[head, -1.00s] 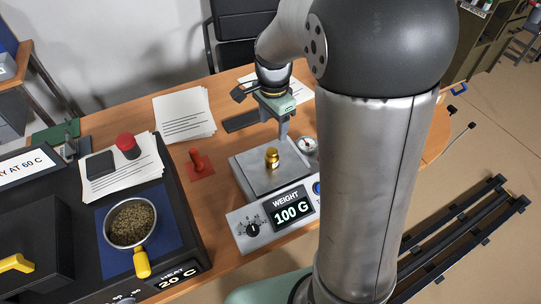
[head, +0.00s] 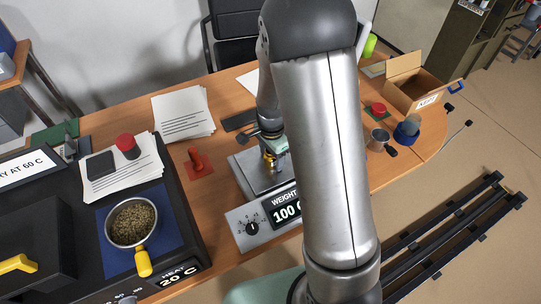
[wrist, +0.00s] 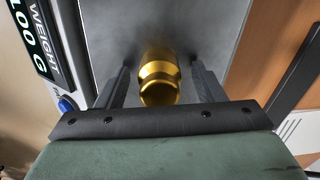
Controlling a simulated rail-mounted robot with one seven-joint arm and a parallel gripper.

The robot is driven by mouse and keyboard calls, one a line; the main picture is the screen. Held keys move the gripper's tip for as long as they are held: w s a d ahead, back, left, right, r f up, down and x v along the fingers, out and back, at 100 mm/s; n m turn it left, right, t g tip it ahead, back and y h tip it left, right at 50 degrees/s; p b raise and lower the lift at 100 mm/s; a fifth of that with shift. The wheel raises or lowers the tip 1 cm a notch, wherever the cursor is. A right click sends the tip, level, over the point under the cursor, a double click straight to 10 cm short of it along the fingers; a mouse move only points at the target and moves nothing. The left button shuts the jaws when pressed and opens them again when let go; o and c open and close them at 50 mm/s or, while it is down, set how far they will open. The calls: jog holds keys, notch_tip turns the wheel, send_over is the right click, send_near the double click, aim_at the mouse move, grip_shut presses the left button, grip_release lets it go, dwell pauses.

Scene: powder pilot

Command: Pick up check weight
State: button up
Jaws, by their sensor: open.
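The check weight is a small brass-gold knobbed cylinder (wrist: 159,78) on the grey pan (head: 243,168) of the weighing scale. In the head view the weight (head: 269,161) is partly hidden by my gripper and arm. In the wrist view my gripper (wrist: 160,75) is open, with one dark finger on each side of the weight. Gaps show between the fingers and the weight, so it is not gripped. The scale's display (head: 286,208) is partly covered by my arm in the head view; "100 G" can be read in the wrist view.
A pan of granules (head: 131,223) stands on the heater at left. A red-handled stamp (head: 197,161) and papers (head: 183,115) lie left of and behind the scale. A cardboard box (head: 415,88), metal cup (head: 377,139) and blue container (head: 407,129) stand at right.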

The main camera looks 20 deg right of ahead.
jog(key=c, duration=1.2)
jog(key=shift+o, duration=0.2)
jog(key=shift+r, duration=0.3)
notch_tip(320, 180, up, 2)
jog(key=shift+r, duration=0.25)
jog(key=s+d+r+b, duration=0.1)
jog(key=s+d+r, duration=0.7)
jog(key=s, duration=0.3)
jog(key=shift+s+d+r+b, duration=0.2)
jog(key=shift+r+b, duration=0.15)
jog(key=shift+r, duration=0.55)
